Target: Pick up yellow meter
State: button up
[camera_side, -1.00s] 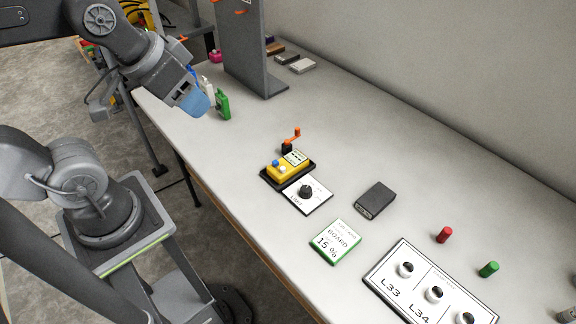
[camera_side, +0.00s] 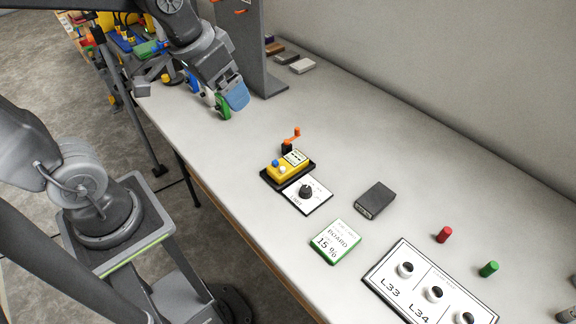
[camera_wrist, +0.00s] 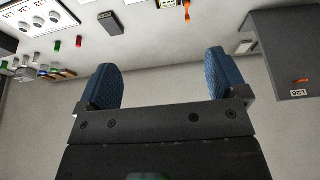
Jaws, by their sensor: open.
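The yellow meter (camera_side: 286,166) sits in a black tray (camera_side: 306,176) near the middle of the table in the side view. It has a white label with dark marks and a blue and a white knob on top. In the wrist view only a small part of it (camera_wrist: 168,4) shows at the top edge. My gripper (camera_side: 236,97) is above the far left part of the table, well apart from the meter. Its two blue fingers (camera_wrist: 164,78) are spread in the wrist view, with nothing between them.
A grey upright panel (camera_side: 254,50) stands close behind my gripper. An orange-handled crank (camera_side: 291,140) stands just behind the meter. A dial card (camera_side: 306,195), black box (camera_side: 375,200) and board sign (camera_side: 335,241) lie nearer the camera.

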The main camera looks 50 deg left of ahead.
jog(key=w+f+g, duration=0.2)
jog(key=w+f, duration=0.6)
jog(key=w, duration=0.2)
jog(key=g, duration=0.2)
send_over(288, 163)
jog(key=f, duration=1.8)
jog(key=shift+s+d+f, duration=0.1)
jog(key=shift+s+f, duration=0.05)
jog(key=shift+s, duration=0.05)
jog(key=shift+w+f, duration=0.15)
jog(key=shift+f, duration=1.25)
jog(key=shift+w+f, duration=0.1)
jog(key=shift+f, duration=1.25)
jog(key=c, duration=1.2)
